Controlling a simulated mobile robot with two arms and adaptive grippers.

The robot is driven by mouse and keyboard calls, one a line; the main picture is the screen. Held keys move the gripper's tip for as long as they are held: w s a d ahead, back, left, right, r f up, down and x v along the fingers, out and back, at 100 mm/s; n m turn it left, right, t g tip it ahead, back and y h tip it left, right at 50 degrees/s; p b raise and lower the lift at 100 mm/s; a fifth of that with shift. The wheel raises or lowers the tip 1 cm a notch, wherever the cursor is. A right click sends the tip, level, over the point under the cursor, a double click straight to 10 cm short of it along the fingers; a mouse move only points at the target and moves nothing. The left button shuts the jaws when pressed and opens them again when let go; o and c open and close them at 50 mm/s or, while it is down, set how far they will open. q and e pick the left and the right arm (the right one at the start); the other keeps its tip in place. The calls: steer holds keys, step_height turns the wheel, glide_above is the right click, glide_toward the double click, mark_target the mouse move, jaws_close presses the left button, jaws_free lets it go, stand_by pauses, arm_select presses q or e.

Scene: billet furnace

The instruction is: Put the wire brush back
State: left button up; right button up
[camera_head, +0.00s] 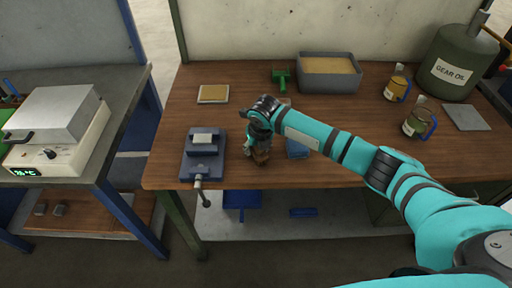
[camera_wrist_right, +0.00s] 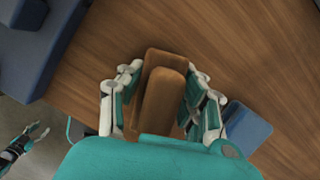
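The wire brush (camera_head: 262,157) shows as a brown wooden block below my right gripper, near the front of the workbench. In the right wrist view the brown brush (camera_wrist_right: 165,100) lies between the two fingers of my right gripper (camera_wrist_right: 160,95), which press on its sides. In the head view the right gripper (camera_head: 258,145) points down and hides most of the brush. I cannot tell whether the brush touches the bench. My left gripper (camera_wrist_right: 38,132) shows small at the lower left of the right wrist view, with its fingers apart and nothing between them.
A blue-grey vise (camera_head: 203,165) stands left of the right gripper. A small blue block (camera_head: 298,149) lies to its right. Behind are a tan pad (camera_head: 213,94), a green tool (camera_head: 281,78) and a grey sand tray (camera_head: 329,86). Oil jugs (camera_head: 397,88) stand at the right.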

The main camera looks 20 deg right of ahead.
steer(key=o, duration=0.4)
steer(key=shift+f, duration=0.3)
steer(key=shift+s, duration=0.1)
steer(key=shift+r, duration=0.6)
steer(key=b+v, duration=0.1)
steer(key=v, duration=1)
steer(key=shift+r, duration=0.35)
